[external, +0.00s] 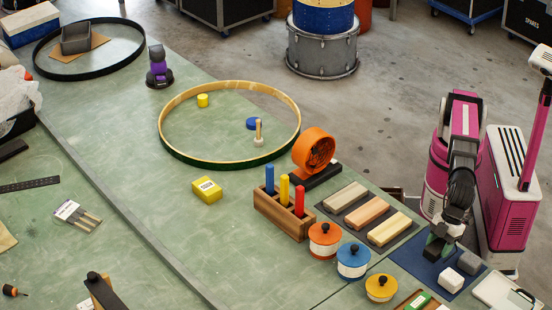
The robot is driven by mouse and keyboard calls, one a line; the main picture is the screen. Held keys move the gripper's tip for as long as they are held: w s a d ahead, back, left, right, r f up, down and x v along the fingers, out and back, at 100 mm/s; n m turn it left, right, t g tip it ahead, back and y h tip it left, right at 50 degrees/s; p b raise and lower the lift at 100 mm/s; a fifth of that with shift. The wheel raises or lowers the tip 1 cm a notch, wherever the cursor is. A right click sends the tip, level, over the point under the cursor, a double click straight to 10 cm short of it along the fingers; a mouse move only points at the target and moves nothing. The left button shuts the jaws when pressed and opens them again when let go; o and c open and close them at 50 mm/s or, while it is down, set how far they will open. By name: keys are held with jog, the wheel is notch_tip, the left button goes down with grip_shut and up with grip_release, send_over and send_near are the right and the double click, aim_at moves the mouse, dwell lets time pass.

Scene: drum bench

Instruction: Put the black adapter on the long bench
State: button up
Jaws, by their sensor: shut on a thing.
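My gripper (436,248) is at the right, low over the dark blue mat (408,250). It is shut on a small dark thing, mostly hidden by the fingers and the arm. This may be the black adapter, but the view is too small to be sure. I cannot tell whether the held thing touches the mat. The long bench (130,150) has a green top and runs from the upper left to the lower right.
A white block (447,281) and a grey block (468,263) lie close to my gripper. Orange (325,241), blue (353,261) and yellow (381,289) lidded pots stand left of the mat. The wooden hoop (297,135) lies farther back. Bare green surface is free left of the hoop.

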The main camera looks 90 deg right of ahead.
jog(key=shift+w+f, duration=0.1)
jog(key=shift+f, duration=2)
jog(key=shift+f, duration=0.1)
jog(key=o, duration=1.1)
jog(key=shift+c, duration=0.2)
jog(key=v, duration=1.1)
jog(key=shift+r, duration=0.3)
jog(key=shift+d+r, duration=0.1)
jog(key=shift+r, duration=0.15)
jog(key=c, duration=0.3)
